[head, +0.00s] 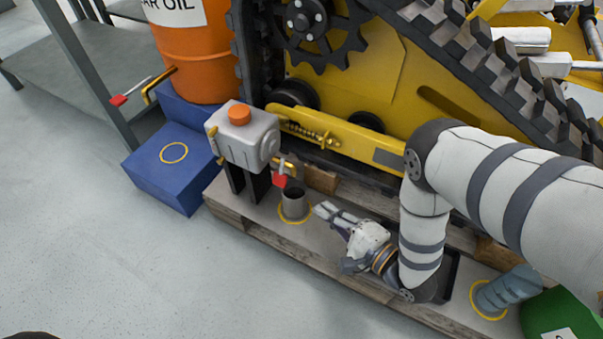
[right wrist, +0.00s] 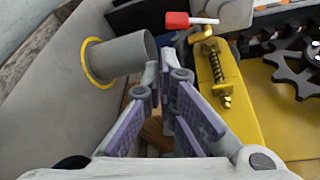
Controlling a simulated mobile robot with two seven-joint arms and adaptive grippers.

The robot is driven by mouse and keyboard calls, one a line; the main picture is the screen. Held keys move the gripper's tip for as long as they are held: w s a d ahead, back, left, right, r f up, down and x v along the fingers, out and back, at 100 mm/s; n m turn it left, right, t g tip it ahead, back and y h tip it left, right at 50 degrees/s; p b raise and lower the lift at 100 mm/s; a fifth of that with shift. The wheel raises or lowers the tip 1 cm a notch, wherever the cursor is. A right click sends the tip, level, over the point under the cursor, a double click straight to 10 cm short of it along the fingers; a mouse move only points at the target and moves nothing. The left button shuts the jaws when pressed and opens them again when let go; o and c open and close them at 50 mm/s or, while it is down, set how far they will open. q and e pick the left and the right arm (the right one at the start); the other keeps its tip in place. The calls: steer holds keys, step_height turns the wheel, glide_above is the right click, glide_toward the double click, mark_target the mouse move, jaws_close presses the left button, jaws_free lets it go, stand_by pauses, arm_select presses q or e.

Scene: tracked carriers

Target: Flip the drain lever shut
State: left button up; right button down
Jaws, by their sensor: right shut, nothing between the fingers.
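The drain lever (head: 279,181) has a red grip and sits by a brass tap (head: 286,164) on the lower right of a grey tank with an orange cap (head: 243,136). In the head view the red grip hangs just below the tap. In the right wrist view the lever (right wrist: 178,21) is at the top, its pale stem sticking out to the right beside the brass tap (right wrist: 204,34). My right gripper (head: 323,209) is shut and empty, right of the grey cup (head: 294,203) and apart from the lever; its fingers (right wrist: 164,72) point toward the lever side. My left gripper is not in view.
The cup stands in a yellow ring on the pallet (head: 252,214). A yellow tracked carrier (head: 350,75) rises behind. An orange barrel (head: 192,60) has another red-handled tap (head: 118,100) above a blue step (head: 168,180). A grey-blue container (head: 507,288) stands right. Floor at left is clear.

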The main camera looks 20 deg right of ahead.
mark_target(281, 171)
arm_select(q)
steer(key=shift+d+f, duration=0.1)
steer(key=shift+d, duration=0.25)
arm_select(e)
steer(key=shift+w+d+r+t, duration=0.2)
steer(key=shift+w+r+t, duration=0.1)
steer(key=shift+w, duration=0.2)
steer(key=b+x, duration=0.3)
steer(key=x, duration=0.7)
steer(key=shift+b, duration=0.4)
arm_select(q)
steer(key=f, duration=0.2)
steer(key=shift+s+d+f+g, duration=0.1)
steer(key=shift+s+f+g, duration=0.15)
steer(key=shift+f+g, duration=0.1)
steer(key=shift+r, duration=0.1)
arm_select(e)
steer(key=shift+s+a, duration=0.1)
